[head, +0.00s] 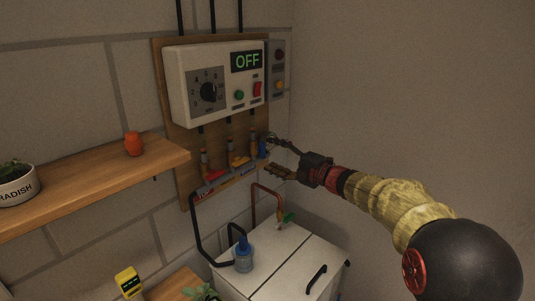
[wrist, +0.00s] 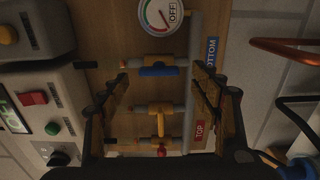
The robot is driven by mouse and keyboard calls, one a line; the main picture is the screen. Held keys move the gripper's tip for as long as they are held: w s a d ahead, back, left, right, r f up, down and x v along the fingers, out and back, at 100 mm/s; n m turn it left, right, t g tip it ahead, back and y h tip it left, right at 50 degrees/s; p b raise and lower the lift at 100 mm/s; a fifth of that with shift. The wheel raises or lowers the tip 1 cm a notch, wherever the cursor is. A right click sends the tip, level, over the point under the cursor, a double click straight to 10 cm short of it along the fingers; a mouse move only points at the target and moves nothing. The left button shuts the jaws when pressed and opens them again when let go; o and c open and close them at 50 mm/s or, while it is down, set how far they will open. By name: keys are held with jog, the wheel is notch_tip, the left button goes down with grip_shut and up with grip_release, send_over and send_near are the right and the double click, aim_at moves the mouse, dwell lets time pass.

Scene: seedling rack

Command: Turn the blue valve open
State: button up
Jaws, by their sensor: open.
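The blue valve (wrist: 158,71) has a bar handle that lies along its short pipe in the wrist view. In the head view the blue valve (head: 262,149) is the rightmost of the valves under the control box. My gripper (head: 269,153) is open just in front of it, with one finger above and one below in that view. In the wrist view my gripper (wrist: 160,77) has its fingers spread to either side of the blue handle. No contact shows, and the gap in depth is hard to judge.
A yellow valve (wrist: 158,120) and a red valve (wrist: 162,150) sit beside the blue one. A round gauge (wrist: 160,14) is close by. The control box (head: 215,83) reads OFF. A white cabinet (head: 285,265) stands below and a wooden shelf (head: 90,187) is at left.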

jog(key=v, duration=0.9)
